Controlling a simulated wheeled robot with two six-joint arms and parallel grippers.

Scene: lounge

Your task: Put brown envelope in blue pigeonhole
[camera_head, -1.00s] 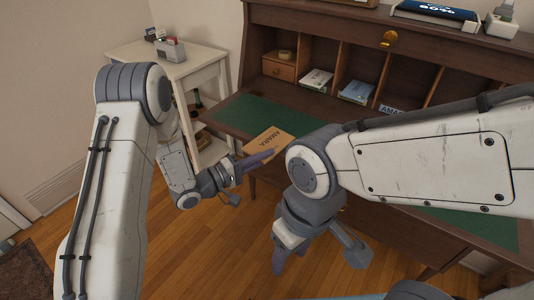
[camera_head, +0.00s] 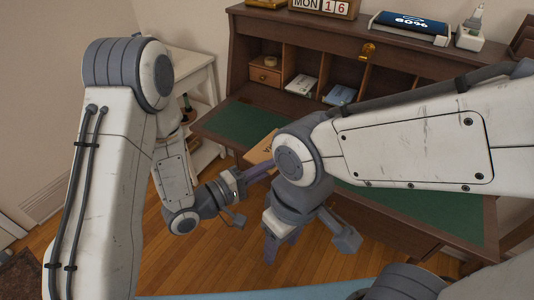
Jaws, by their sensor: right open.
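The brown envelope (camera_head: 260,151) with dark lettering lies at the front edge of the desk's green top; my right arm hides much of it. My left gripper (camera_head: 251,196) is open beside the envelope's near edge, one finger very close to it; I cannot tell if they touch. My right gripper (camera_head: 311,246) is open and empty, pointing down in front of the desk. The desk has a row of pigeonholes. One holds a blue booklet (camera_head: 340,95). No pigeonhole looks clearly blue, and my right arm hides part of the right-hand ones.
The wooden desk (camera_head: 216,123) has a small drawer (camera_head: 264,75) and a pigeonhole with a white booklet (camera_head: 301,84). A calendar (camera_head: 325,7) and a printer-like device (camera_head: 409,27) stand on top. A white side table (camera_head: 205,85) is behind my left arm. Open floor lies in front.

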